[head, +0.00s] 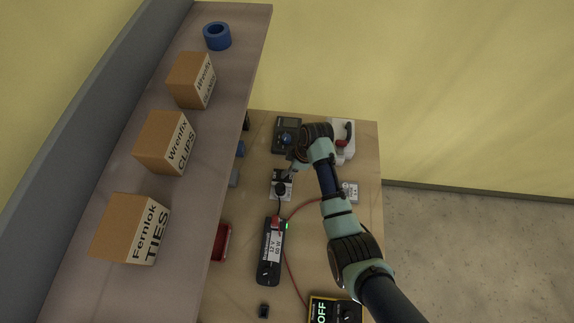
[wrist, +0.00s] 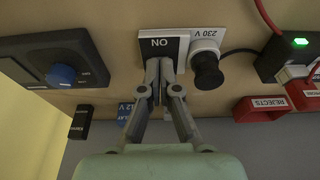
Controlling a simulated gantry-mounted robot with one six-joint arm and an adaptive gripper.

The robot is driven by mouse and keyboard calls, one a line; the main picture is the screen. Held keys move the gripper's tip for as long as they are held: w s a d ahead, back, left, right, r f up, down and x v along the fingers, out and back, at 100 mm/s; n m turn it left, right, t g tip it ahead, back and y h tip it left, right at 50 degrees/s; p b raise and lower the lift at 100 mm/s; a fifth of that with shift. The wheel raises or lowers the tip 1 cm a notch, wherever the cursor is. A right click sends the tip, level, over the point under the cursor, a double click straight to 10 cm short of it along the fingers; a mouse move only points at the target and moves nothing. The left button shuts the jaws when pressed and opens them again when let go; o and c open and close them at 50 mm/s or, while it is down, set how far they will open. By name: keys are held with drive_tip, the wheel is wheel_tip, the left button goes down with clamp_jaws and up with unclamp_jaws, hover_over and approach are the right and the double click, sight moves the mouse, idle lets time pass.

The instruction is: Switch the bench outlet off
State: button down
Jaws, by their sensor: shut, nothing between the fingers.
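The bench outlet is a pale block with a black plug (head: 281,189) in it, standing on the bench beyond the power brick. In the wrist view its switch plate (wrist: 180,50) has a dark face with "ON" upside down, beside the "230 V" part and the black plug (wrist: 206,72). My gripper (wrist: 160,97) is shut and empty, with its fingertips at the lower edge of the switch plate. They cover part of it, and I cannot tell whether they touch. In the head view my gripper (head: 289,172) is just above the outlet and partly hides it.
A black power brick (head: 269,252) shows a lit green light (wrist: 300,42). A device reading "OFF" (head: 321,312) is at the front. A meter with a blue knob (wrist: 61,75) stands beside the outlet. A red rejects bin (wrist: 262,108) and a shelf with boxes (head: 165,140) are near.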

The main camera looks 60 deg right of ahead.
drive_tip(key=w+p+v, duration=0.1)
drive_tip(key=p+v, duration=0.4)
drive_tip(key=v, duration=0.1)
drive_tip(key=shift+w+a+r, duration=0.2)
drive_tip(key=shift+r, duration=0.05)
idle(0.3)
